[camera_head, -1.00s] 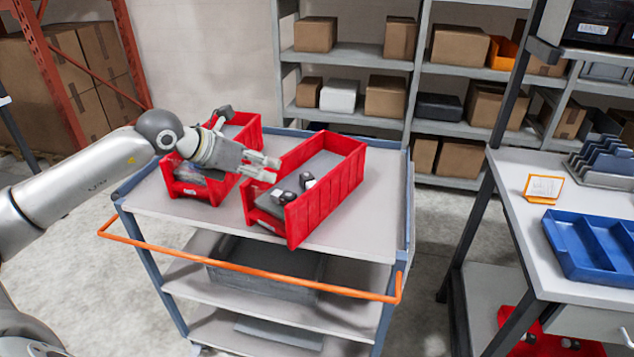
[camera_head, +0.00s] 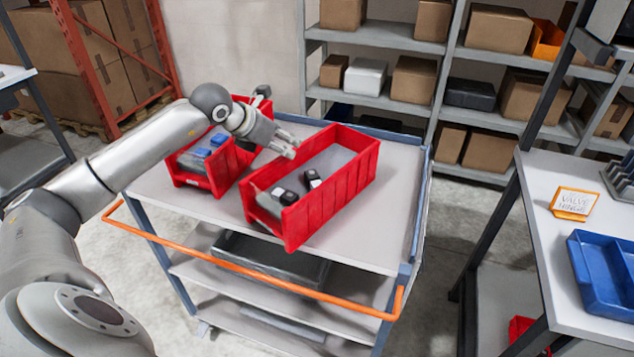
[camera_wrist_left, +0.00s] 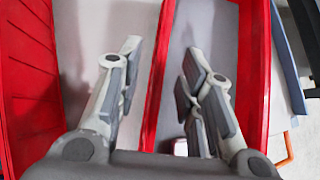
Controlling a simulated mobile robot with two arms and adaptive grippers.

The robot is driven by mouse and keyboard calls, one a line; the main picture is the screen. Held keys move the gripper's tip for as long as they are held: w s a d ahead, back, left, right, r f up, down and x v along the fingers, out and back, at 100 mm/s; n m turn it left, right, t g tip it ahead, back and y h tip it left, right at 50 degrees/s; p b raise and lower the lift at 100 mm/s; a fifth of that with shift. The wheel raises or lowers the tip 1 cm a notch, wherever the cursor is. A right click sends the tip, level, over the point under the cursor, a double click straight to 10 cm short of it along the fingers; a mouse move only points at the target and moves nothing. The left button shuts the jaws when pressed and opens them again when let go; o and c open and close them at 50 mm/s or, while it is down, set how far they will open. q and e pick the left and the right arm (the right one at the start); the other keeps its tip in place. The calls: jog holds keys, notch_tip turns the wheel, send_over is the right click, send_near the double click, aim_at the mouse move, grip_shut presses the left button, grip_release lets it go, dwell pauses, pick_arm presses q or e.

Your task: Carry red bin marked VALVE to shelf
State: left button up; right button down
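Two red bins stand side by side on a grey cart top (camera_head: 372,228). The right red bin (camera_head: 330,205) holds several black and white parts (camera_head: 288,196). The left red bin (camera_head: 206,183) holds blue-topped parts (camera_head: 203,152) and is partly hidden by my arm. I cannot read either bin's label. My left gripper (camera_head: 292,146) is over the right bin's left wall. In the left wrist view its fingers (camera_wrist_left: 163,88) are spread, with that red wall (camera_wrist_left: 158,75) between them in the picture. No grip on the wall shows. My right gripper is out of view.
An orange handle (camera_head: 250,268) runs along the cart's front. Shelves with cardboard boxes (camera_head: 413,80) stand behind. A bench (camera_head: 548,260) at right carries a blue tray (camera_head: 603,275) and an orange-framed sign (camera_head: 573,203) that seems to read VALVE.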

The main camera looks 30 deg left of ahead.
aim_at(294, 148)
pick_arm(q)
jog(key=shift+w+f, duration=0.15)
jog(key=shift+w, duration=0.05)
jog(key=shift+w+d+f+p, duration=0.2)
jog(key=shift+w+f+p, duration=0.25)
jog(key=shift+p, duration=0.25)
jog(key=p+x, duration=0.1)
jog(key=x, duration=0.2)
jog(key=shift+w, duration=0.15)
jog(key=shift+w+f, duration=0.1)
jog(key=shift+f, duration=0.15)
jog(key=shift+c, duration=0.4)
grip_shut()
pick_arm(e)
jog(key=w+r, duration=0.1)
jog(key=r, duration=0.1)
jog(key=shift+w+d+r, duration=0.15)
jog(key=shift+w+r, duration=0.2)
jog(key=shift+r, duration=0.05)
pick_arm(q)
jog(key=shift+w+r, duration=0.1)
jog(key=shift+r, duration=0.05)
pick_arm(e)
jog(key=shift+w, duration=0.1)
